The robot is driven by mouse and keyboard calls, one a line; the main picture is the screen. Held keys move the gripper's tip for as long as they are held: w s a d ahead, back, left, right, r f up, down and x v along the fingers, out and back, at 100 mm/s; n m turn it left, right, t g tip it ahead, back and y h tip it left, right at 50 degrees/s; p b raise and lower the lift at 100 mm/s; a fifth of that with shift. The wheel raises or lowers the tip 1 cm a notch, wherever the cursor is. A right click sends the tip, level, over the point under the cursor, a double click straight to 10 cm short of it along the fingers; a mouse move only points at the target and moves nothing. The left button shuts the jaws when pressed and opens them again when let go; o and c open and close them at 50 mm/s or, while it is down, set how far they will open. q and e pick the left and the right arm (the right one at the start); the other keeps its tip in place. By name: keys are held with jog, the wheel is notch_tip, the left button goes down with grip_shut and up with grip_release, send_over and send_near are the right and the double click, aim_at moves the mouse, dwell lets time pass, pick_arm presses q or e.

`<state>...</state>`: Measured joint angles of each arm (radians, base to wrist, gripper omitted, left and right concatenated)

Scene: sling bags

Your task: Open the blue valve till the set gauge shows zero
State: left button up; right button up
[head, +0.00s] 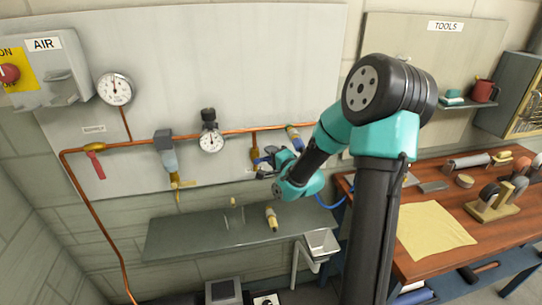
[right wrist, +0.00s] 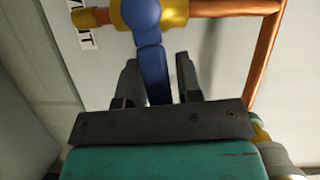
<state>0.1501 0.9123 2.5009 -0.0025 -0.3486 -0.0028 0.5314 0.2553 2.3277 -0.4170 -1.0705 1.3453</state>
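The blue valve's lever (right wrist: 151,68) hangs from a brass body (right wrist: 174,14) on the copper pipe in the right wrist view. A round white gauge (head: 211,141) sits under a black knob on the pipe, and a larger gauge (head: 117,90) is further left. Their readings are too small to tell. My left gripper is out of view.
A red-handled valve (head: 95,163) and a grey-blue filter bowl (head: 168,159) are on the pipe to the left. A dark shelf (head: 185,240) runs below, with a brass fitting (head: 271,217) on it. A wooden bench (head: 400,270) with tools is at the right.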

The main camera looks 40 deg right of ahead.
grip_shut()
jog(key=shift+r+n+g, duration=0.3)
jog(key=shift+n, duration=0.3)
jog(key=shift+o, duration=1.5)
grip_release()
jog(key=shift+a, duration=0.1)
